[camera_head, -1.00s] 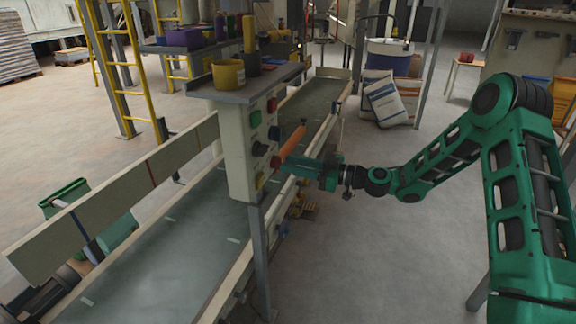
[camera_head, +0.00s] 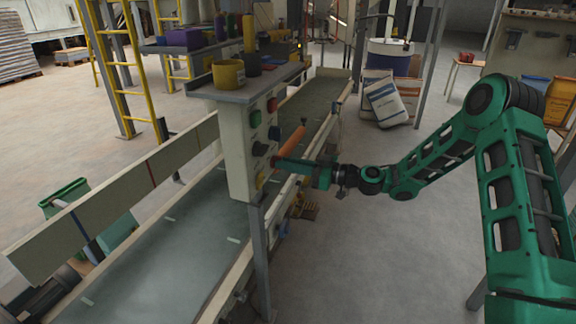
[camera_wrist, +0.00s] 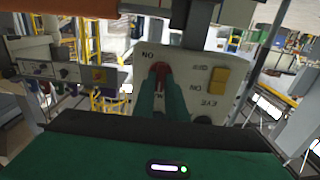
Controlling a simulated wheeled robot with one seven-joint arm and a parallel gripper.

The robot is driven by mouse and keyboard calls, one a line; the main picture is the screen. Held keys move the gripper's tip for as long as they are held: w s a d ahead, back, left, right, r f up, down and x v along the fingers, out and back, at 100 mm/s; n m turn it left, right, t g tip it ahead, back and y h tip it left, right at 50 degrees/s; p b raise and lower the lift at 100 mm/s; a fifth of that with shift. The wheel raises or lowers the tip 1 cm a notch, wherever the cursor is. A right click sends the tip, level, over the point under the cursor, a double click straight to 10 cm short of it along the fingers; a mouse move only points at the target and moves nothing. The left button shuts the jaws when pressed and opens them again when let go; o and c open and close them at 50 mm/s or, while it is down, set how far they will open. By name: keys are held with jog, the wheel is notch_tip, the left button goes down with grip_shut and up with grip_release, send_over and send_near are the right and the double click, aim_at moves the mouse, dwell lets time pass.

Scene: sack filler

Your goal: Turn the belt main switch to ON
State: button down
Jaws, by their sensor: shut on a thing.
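The control box (camera_head: 237,150) stands on a post beside the belt, with several coloured buttons and knobs on its face. In the wrist view its panel (camera_wrist: 190,75) appears upside down, with a red switch knob (camera_wrist: 159,70) below lettering that reads ON and a yellow switch (camera_wrist: 217,80) beside it. My gripper (camera_head: 280,163) reaches the panel's lower part from the right. In the wrist view my gripper's green fingers (camera_wrist: 160,92) are shut on the red knob and partly hide it. The knob's exact angle is hard to tell.
An orange roller (camera_head: 292,140) lies just above my gripper. The belt (camera_head: 165,255) runs under and behind the box. A yellow pot (camera_head: 228,74) stands on the box's top shelf.

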jog(key=shift+w, duration=0.1)
jog(key=shift+w+d+f+m, duration=0.1)
jog(key=shift+m, duration=2.85)
jog(key=shift+w+d+f+m, duration=0.1)
jog(key=shift+w+m, duration=0.05)
jog(key=shift+m, duration=2.85)
jog(key=shift+w+d+f+m, duration=0.1)
jog(key=shift+m, duration=2.85)
jog(key=c, duration=1.8)
grip_release()
jog(key=shift+c, duration=0.2)
jog(key=shift+o, duration=0.2)
jog(key=shift+s+a, duration=0.1)
